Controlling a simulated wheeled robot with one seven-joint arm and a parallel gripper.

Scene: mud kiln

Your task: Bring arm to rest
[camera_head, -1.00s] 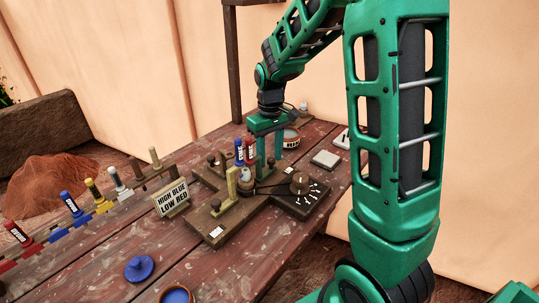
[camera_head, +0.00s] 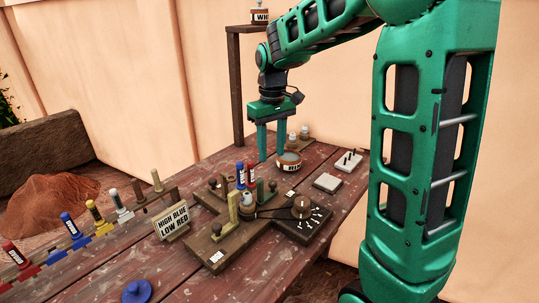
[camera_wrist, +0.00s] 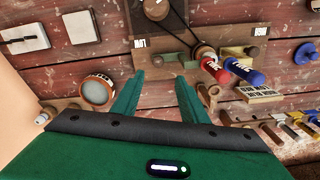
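My gripper (camera_head: 268,135) is green and points down over the far part of the wooden table, behind the wooden device. In the wrist view its two fingers (camera_wrist: 158,95) stand apart with only the device's edge and table boards seen beyond them. It is open and holds nothing. My arm is bent, with the forearm reaching left from the upright green link at the right. A blue tube (camera_head: 240,175) and a red tube (camera_head: 251,175) stand in the device; both also show in the wrist view, the red one (camera_wrist: 214,70) beside the blue one (camera_wrist: 243,72).
The device has a dial knob (camera_head: 301,206). A round labelled pot (camera_head: 289,163) stands close to the gripper. A sign (camera_head: 172,221) reads "HIGH BLUE LOW RED". A rack of coloured tubes lies left. A wooden post (camera_head: 235,90) with a shelf rises behind the gripper. A white tile (camera_head: 327,183) lies right.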

